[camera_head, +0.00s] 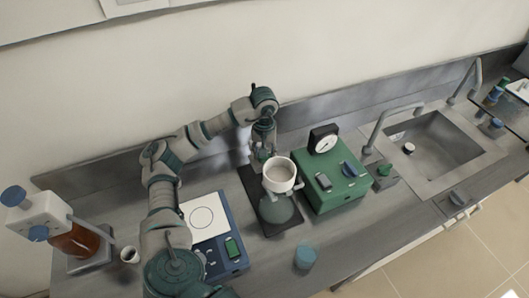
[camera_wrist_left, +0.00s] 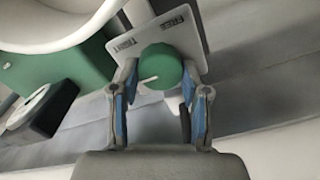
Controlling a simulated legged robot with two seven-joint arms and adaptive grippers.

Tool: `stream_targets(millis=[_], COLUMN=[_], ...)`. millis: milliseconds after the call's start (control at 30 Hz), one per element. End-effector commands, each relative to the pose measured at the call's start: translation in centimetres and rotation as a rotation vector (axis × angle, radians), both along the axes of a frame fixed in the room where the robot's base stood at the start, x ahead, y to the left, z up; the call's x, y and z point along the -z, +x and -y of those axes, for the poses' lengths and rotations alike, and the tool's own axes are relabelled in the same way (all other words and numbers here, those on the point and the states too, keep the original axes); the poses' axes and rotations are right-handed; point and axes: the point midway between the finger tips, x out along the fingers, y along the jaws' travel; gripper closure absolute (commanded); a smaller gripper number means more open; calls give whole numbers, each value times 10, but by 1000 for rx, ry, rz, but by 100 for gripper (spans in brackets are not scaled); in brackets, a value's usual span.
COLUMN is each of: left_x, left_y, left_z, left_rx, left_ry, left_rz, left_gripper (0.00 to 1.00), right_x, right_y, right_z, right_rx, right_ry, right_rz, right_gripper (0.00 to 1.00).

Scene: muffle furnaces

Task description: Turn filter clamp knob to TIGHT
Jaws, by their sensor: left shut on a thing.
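The filter clamp knob is a round green knob (camera_wrist_left: 161,66) in the left wrist view. A short white mark on it points to the left in the picture, towards the left finger. Behind it is a grey plate (camera_wrist_left: 186,22) with TIGHT on the left and FREE on the right. My left gripper (camera_wrist_left: 160,78) has one blue-padded finger on each side of the knob and is shut on it. In the head view my left gripper (camera_head: 263,142) reaches down behind the white filter funnel (camera_head: 279,172); the knob cannot be made out there. My right gripper is not in view.
The funnel stands above a flask (camera_head: 277,208) on a dark base. A green pump box (camera_head: 334,186) with a gauge (camera_head: 324,140) is close on the right. A blue-edged hotplate (camera_head: 231,262) lies left, and a blue-lidded jar (camera_head: 305,256) in front. A sink (camera_head: 440,140) is farther right.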

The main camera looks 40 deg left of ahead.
Motion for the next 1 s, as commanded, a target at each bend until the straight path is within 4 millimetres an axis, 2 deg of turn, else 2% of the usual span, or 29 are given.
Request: stream_targets(millis=[200, 600, 633, 700, 733, 1000], left_x=[2, 4, 4, 4, 4, 3], left_y=[-1, -3, -3, -3, -2, -1], left_z=[1, 2, 2, 2, 2, 1], left_rx=[42, 51, 50, 50, 50, 48], left_ry=[1, 0, 1, 1, 2, 1], left_rz=[-7, -13, -14, -14, -13, -10], left_gripper=[90, 90, 52, 35, 30, 30], right_x=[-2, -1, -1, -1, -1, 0], right_y=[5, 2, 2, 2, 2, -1], right_z=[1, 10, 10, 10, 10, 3], right_rx=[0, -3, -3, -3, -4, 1], right_ry=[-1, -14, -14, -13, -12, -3], right_rz=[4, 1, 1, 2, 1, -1], right_gripper=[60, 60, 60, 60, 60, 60])
